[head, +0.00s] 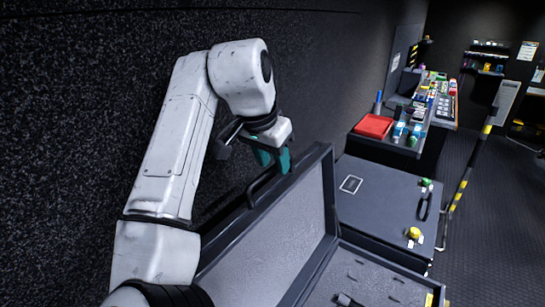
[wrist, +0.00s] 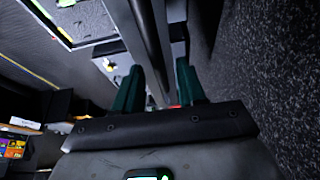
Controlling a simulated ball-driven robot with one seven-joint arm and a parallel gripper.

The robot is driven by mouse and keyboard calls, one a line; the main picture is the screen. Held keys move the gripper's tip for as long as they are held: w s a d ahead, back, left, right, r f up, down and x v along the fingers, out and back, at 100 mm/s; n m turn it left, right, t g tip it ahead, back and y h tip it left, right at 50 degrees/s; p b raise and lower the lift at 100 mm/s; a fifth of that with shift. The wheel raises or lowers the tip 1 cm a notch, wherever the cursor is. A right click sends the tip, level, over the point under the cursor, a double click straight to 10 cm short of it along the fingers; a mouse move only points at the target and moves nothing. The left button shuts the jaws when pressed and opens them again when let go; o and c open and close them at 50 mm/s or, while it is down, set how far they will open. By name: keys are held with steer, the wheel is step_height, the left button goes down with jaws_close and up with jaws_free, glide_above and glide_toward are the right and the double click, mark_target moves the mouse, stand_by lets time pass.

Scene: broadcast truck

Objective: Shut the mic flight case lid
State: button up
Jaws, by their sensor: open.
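The mic flight case stands open at the lower centre of the head view. Its lid (head: 275,245) is raised and tilted back towards the dark wall, with grey lining showing. A dark handle (head: 262,181) sits on the lid's outer side. The case's base (head: 375,280) has a grey foam insert and is cut off by the picture's lower edge. My gripper (head: 273,163) has teal fingers, points down and is open at the lid's upper edge. In the wrist view, a dark bar-like edge runs between the open fingers (wrist: 160,92). Contact cannot be told.
A closed grey case (head: 375,195) stands behind, with a yellow item (head: 414,233) and a green item (head: 426,183) on it. A red box (head: 374,125) and several bottles stand on a desk further back. A striped pole (head: 470,160) leans at right. The textured wall (head: 70,110) is close at left.

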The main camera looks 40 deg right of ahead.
jaws_close()
stand_by(0.3)
stand_by(0.3)
